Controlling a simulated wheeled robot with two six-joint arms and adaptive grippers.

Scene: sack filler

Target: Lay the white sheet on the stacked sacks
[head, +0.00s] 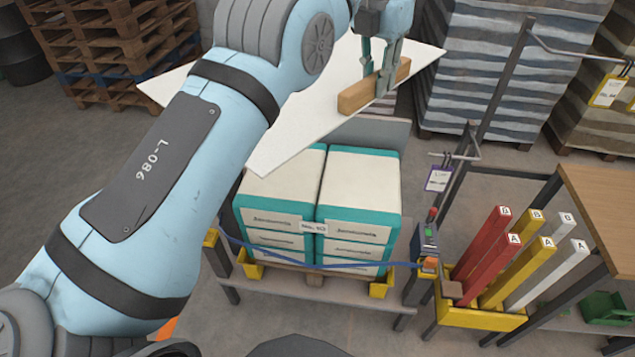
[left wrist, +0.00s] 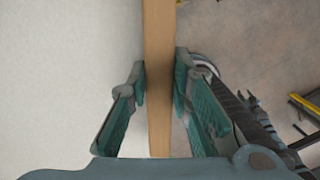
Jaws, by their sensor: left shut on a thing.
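The white sheet (head: 312,118) is held in the air behind and above the stacked sacks (head: 359,187), tilted in the head view. A wooden bar (head: 360,96) lies on it. My left gripper (head: 380,80) is shut on this bar; in the left wrist view the bar (left wrist: 158,50) runs between the fingers, with the sheet (left wrist: 70,70) on the left. The sacks stand in two side-by-side stacks, white on top with teal edges. My left arm hides part of the sheet. My right gripper is not in view.
The sacks stand on a low stand with yellow corner pieces (head: 380,285) and a blue strap (head: 320,266) across the front. To the right, a yellow bin (head: 480,317) holds several red, yellow and white posts. Wooden pallets (head: 115,40) stand at the back left.

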